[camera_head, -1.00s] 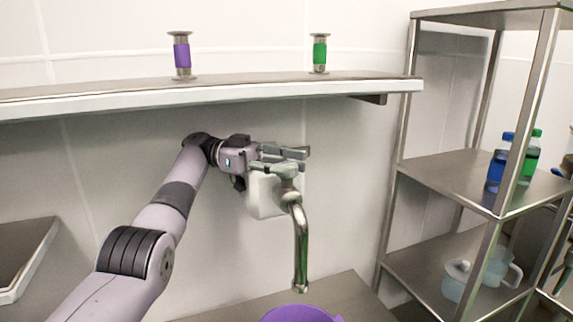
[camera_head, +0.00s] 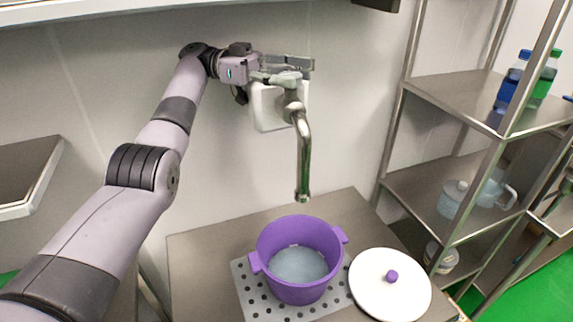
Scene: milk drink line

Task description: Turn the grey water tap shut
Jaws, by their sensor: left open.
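The grey water tap (camera_head: 303,150) comes out of a white wall box (camera_head: 268,108). Its spout hangs down over a purple pot (camera_head: 280,282). No stream shows below the spout. The pot holds pale, greyish-blue liquid. My left gripper (camera_head: 302,71) is at the top of the tap, its open fingers pointing right around or beside the tap's handle. The handle is largely hidden by the fingers, and I cannot tell whether they touch it. My right gripper does not show.
The pot stands on a perforated plate (camera_head: 252,292) set in a metal counter (camera_head: 205,262). A white lid (camera_head: 388,298) with a purple knob lies to its right. A metal rack (camera_head: 440,100) with blue and green bottles stands at right. A shelf edge (camera_head: 130,8) runs above the arm.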

